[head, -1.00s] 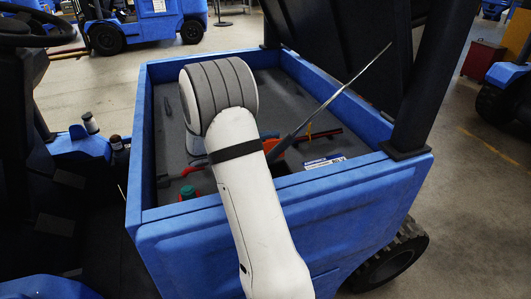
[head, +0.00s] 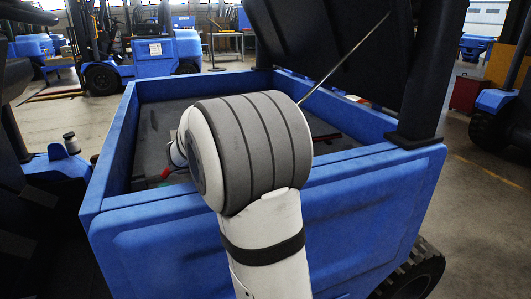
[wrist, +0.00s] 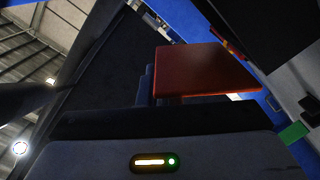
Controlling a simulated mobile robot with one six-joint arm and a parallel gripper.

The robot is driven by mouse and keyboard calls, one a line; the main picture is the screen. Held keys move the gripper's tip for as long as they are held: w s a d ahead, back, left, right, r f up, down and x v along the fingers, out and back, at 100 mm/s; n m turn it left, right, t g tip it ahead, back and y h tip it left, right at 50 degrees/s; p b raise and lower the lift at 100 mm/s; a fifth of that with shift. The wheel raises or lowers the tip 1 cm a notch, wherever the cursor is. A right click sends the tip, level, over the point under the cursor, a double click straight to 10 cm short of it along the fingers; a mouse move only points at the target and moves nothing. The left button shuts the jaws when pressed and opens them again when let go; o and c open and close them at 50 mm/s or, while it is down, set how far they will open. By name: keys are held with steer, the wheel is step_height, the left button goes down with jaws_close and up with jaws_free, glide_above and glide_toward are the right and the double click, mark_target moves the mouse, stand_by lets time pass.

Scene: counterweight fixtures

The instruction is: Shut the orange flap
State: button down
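An orange-red flat panel (wrist: 207,70), which looks like the orange flap, fills the upper middle of the wrist view. It lies just beyond the dark front edge of my gripper (wrist: 160,122); I cannot tell whether they touch. Its hinge is not clear. My gripper's fingers cannot be made out, so its opening is unclear. In the head view my white arm and its grey-banded joint reach over the front wall of the blue cargo bed (head: 230,238). They hide my gripper and the flap there.
A large black lid (head: 350,40) stands raised over the bed's right side, with a thin metal rod (head: 345,58) beneath it. A black post (head: 425,80) rises at the right front corner. A green object (wrist: 293,132) shows at the wrist view's right.

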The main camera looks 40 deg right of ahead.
steer(key=shift+s+f, duration=0.1)
steer(key=shift+s, duration=0.05)
stand_by(0.4)
steer(key=c, duration=1.6)
jaws_free()
steer(key=shift+a, duration=0.1)
steer(key=v, duration=0.7)
steer(key=shift+a+p, duration=0.3)
steer(key=shift+p, duration=0.1)
